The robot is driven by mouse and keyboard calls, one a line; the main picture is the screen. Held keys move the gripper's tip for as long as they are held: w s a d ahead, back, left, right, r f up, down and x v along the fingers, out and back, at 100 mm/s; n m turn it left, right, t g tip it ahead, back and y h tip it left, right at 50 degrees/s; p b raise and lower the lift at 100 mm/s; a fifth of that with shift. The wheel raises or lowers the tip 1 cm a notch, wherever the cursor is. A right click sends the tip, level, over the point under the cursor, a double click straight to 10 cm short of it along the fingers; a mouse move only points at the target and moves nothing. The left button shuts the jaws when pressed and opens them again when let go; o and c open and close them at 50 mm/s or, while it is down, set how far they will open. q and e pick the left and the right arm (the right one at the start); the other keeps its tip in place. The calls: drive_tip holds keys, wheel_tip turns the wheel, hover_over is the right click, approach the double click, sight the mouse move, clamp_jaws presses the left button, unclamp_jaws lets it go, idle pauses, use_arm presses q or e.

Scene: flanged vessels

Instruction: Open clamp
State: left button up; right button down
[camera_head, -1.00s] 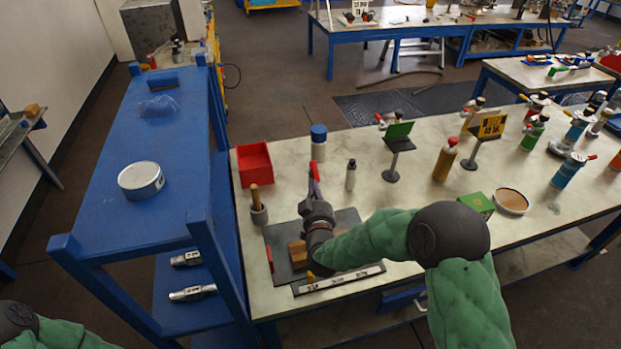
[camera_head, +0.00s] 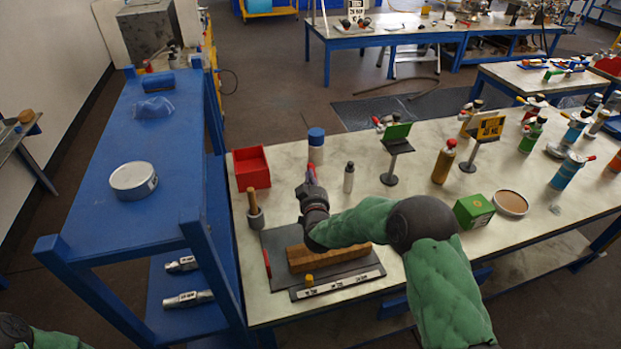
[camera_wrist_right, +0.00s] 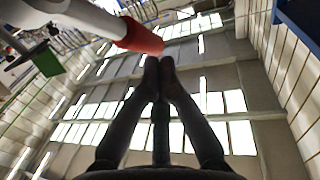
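In the right wrist view a pale rounded body with a red end (camera_wrist_right: 140,38) reaches in from the upper left. The two dark fingers of the gripper (camera_wrist_right: 160,62) come together just below and right of that red end. I cannot tell whether they touch it. The rest of the clamp is hidden. My left gripper is out of view.
A wooden block (camera_head: 335,256) lies on the mat, with a labelled strip (camera_head: 337,284) in front. A red bin (camera_head: 251,167), a blue-capped container (camera_head: 316,147), a small bottle (camera_head: 348,178) and a green sign stand (camera_head: 397,140) are close by. Several flanged vessels stand at right.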

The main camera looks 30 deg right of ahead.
drive_tip(key=shift+w+r+p, duration=0.1)
drive_tip(key=shift+w+p, duration=0.1)
drive_tip(key=shift+p, duration=0.3)
drive_tip(key=shift+w+g+p, duration=0.15)
drive_tip(key=shift+g+p, duration=0.15)
drive_tip(key=shift+p, duration=0.05)
drive_tip(key=shift+w+d+f+n+g+y+p, duration=0.25)
drive_tip(key=shift+w+f+g+p, duration=0.45)
drive_tip(key=shift+p, duration=0.95)
drive_tip(key=shift+w+d+f+g+y+p, duration=0.1)
drive_tip(key=shift+w+f+g+y+p, duration=0.5)
drive_tip(key=shift+p, duration=1.05)
drive_tip(key=shift+w+d+f+n+g+y+p, duration=0.15)
drive_tip(key=shift+w+f+g+p, duration=0.55)
drive_tip(key=shift+p, duration=0.95)
drive_tip(key=shift+s+r, duration=0.15)
drive_tip(key=shift+r, duration=0.1)
